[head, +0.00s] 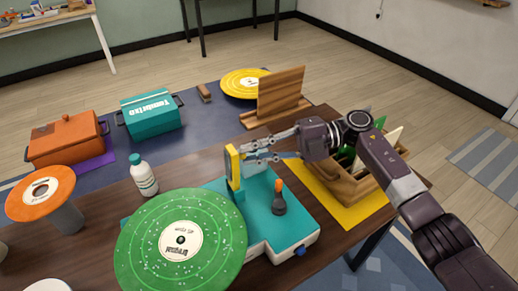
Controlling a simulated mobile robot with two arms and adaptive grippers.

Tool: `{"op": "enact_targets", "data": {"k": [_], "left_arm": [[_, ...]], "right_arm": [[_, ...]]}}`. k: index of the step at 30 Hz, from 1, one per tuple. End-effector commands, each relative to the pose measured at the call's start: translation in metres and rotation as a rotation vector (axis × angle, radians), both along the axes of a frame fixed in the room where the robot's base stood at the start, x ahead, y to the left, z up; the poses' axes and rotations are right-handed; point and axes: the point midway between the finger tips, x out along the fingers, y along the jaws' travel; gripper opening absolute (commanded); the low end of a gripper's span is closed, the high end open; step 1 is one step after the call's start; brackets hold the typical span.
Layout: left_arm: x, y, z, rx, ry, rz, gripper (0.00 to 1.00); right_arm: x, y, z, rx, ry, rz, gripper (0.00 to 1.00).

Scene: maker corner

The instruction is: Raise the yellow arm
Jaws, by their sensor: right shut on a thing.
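The yellow arm (234,172) stands upright on the teal record player (294,226), beside the green record (150,245). My right gripper (246,155) reaches in from the right and is shut on the yellow arm near its upper part. The fingers hide some of the arm's right side. My left gripper is not in view.
A dark lever with an orange tip (279,196) stands on the player's top near my right gripper. A wooden crate (345,186) sits under my right arm. A white-and-green bottle (144,178) stands behind the record. A wooden stand (279,98) is farther back.

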Motion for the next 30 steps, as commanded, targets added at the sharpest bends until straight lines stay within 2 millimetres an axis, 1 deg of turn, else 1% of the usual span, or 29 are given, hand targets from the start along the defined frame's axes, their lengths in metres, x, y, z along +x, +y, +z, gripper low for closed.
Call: {"op": "enact_targets", "data": {"k": [6,17,18,23,30], "left_arm": [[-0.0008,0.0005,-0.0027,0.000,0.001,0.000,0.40],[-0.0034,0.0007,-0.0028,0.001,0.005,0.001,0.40],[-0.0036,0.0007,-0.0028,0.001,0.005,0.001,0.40],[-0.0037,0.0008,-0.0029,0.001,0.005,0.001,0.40],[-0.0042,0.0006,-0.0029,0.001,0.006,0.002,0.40]], "right_arm": [[-0.0038,0.0014,-0.0021,0.028,0.021,-0.002,0.00],[-0.0048,0.0019,-0.0020,0.030,0.023,0.000,0.00],[-0.0048,0.0019,-0.0020,0.030,0.023,0.000,0.14],[-0.0049,0.0019,-0.0020,0.030,0.023,0.000,0.31],[-0.0047,0.0016,-0.0021,0.029,0.022,0.000,0.31]]}}
